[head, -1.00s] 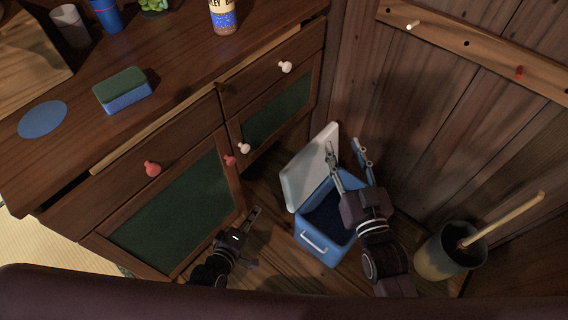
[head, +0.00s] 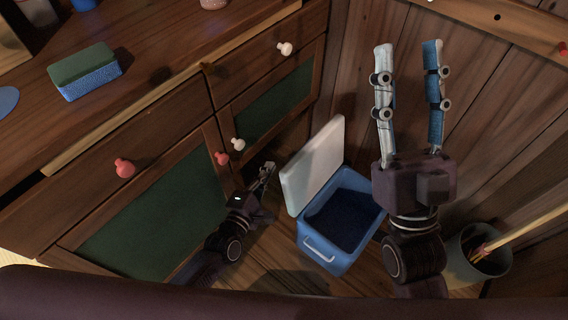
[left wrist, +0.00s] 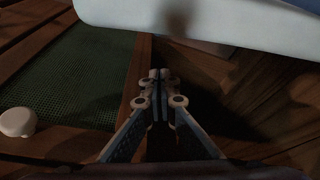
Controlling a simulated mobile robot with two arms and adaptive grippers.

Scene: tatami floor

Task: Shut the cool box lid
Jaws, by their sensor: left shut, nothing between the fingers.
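The blue cool box (head: 327,254) stands on the floor between the cabinet and the plank wall, with a white handle on its front. Its white lid (head: 313,165) is open, tilted up on the left side of the box. The inside looks dark and empty. My left gripper (head: 268,167) is shut and empty, left of the lid and apart from it. In the left wrist view the shut fingertips (left wrist: 160,76) are below the lid's pale edge (left wrist: 200,22). My right gripper (head: 408,45) is open and empty, raised to the right of the box, pointing up.
A wooden cabinet (head: 165,130) with green panels and red and white knobs is on the left. A sponge (head: 84,72) lies on its top. A pot with a wooden stick (head: 478,256) stands at the right. A peg rail (head: 500,18) is on the wall.

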